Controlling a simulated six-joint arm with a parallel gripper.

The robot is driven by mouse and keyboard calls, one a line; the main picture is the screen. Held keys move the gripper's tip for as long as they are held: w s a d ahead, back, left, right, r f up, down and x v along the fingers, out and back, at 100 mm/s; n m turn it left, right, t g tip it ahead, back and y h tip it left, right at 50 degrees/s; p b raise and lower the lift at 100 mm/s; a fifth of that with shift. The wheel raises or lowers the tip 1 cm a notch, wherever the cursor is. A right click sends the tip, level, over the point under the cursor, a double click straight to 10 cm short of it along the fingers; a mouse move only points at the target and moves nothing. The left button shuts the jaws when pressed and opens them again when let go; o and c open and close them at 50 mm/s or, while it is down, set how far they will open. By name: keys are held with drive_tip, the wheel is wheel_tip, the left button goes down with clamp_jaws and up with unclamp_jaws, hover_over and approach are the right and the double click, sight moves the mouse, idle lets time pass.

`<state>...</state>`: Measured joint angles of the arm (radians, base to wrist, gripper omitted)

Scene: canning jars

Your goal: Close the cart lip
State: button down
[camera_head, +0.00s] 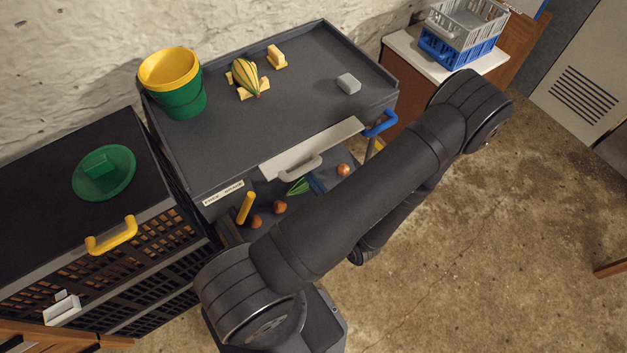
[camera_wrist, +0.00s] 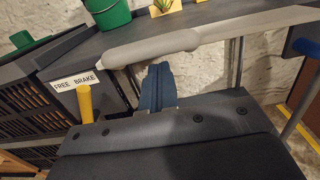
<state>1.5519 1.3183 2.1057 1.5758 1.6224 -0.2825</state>
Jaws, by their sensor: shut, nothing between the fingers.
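The dark grey cart (camera_head: 270,105) stands against the wall. Its lip (camera_head: 320,145) is a pale grey panel at the front edge of the top, with a bar handle (camera_head: 300,170). The lip appears tipped outward from the edge; its exact angle is unclear. In the wrist view the lip (camera_wrist: 262,22) runs across the top and its handle (camera_wrist: 150,46) crosses just beyond my gripper (camera_wrist: 157,72). The blue fingers are shut and empty, close to the handle; I cannot tell whether they touch it. In the head view my arm mostly hides the gripper (camera_head: 318,182).
A yellow-and-green bucket (camera_head: 175,95), a striped gourd (camera_head: 245,75), yellow blocks and a grey block (camera_head: 348,83) are on the cart top. A yellow lever (camera_wrist: 86,103) is near the "FREE BRAKE" label (camera_wrist: 76,80). A blue handle (camera_head: 380,124) projects at the right corner.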

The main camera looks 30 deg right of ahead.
drive_tip(key=shift+r, duration=0.15)
drive_tip(key=shift+r+g, duration=0.2)
drive_tip(key=shift+g, duration=0.1)
